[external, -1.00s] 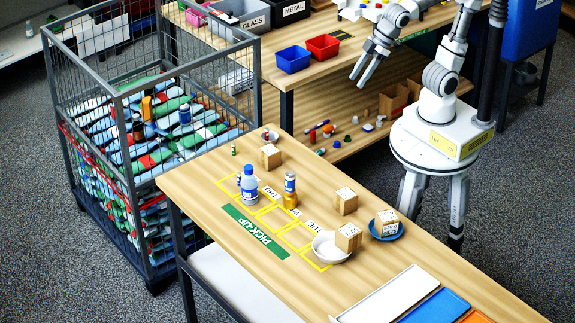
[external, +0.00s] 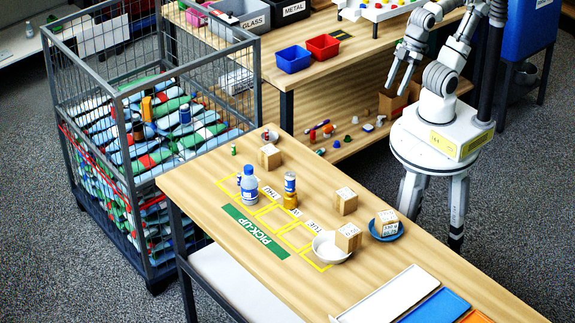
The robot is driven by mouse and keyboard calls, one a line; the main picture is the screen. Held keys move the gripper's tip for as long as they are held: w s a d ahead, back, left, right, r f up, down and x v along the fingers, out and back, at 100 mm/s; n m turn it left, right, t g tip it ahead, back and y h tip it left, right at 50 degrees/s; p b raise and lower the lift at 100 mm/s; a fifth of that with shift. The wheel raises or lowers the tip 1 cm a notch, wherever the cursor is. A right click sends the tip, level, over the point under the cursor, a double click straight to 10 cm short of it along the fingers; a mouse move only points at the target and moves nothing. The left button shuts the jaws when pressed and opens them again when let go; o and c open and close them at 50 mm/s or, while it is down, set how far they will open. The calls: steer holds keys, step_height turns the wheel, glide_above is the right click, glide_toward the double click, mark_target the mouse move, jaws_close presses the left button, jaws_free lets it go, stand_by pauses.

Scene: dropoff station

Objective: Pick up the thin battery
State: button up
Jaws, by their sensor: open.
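A small, thin green cylinder (external: 234,150), which looks like a battery, stands upright near the far left end of the pick-up table (external: 400,252). Its markings are too small to read. A small dish (external: 270,137) nearby holds a little reddish item that I cannot identify. My gripper (external: 397,87) is open and empty. In the picture it is well up and to the right of the green cylinder, over the shelf unit behind the table, with its fingers pointing down.
A blue bottle (external: 249,186), a blue-and-silver can (external: 290,182) on a golden base and wooden cubes (external: 345,201) stand on the table. A wire cage (external: 112,150) stands left.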

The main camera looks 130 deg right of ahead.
steer(key=w+d+r+m+g+p, duration=0.1)
steer(key=w+d+r+m, duration=0.2)
steer(key=w+r, duration=0.3)
steer(key=w+d+r+m+p, duration=0.1)
steer(key=w+d+r+m, duration=0.15)
steer(key=w, duration=0.55)
steer(key=w+d+m+g+p, duration=0.2)
steer(key=w+d+m, duration=0.3)
steer(key=w+d, duration=0.75)
steer(key=m+g+p, duration=0.3)
steer(key=m, duration=0.7)
glide_above(233, 143)
step_height(233, 143, down, 22)
steer(key=shift+n, duration=0.25)
step_height(233, 143, down, 10)
steer(key=b, duration=0.7)
steer(key=shift+d+f, duration=0.1)
steer(key=shift+f, duration=3.35)
jaws_close()
